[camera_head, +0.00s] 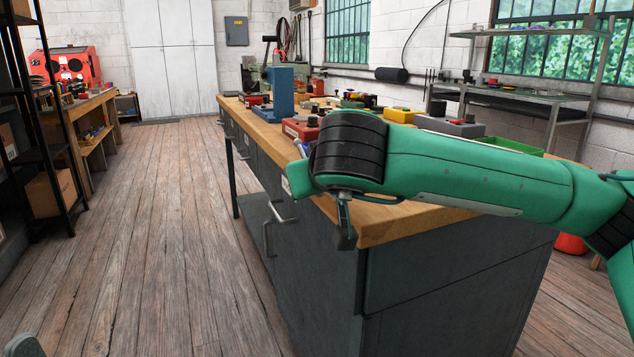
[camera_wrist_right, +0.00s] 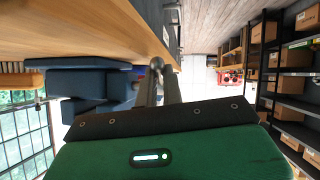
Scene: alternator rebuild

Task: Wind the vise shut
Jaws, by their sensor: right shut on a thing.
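In the right wrist view, which is upside down, a dark blue blocky body (camera_wrist_right: 90,82), seemingly the vise, sits at the bench edge. A round metal knob (camera_wrist_right: 157,63), seemingly the end of the vise handle, shows at the tips of my right gripper (camera_wrist_right: 163,75). The fingers are shut on the handle, beside the blue body. In the head view my right forearm and wrist reach across the near bench corner and hide the vise. A small silvery piece (camera_head: 300,147) shows past my wrist. My left gripper is out of view.
The wooden-topped bench (camera_head: 410,218) with grey drawers fills the middle. A blue press-like tool (camera_head: 282,93), a red box (camera_head: 300,129), a yellow box (camera_head: 402,115) and a green tray (camera_head: 514,146) stand on it. The plank floor left of the bench is clear.

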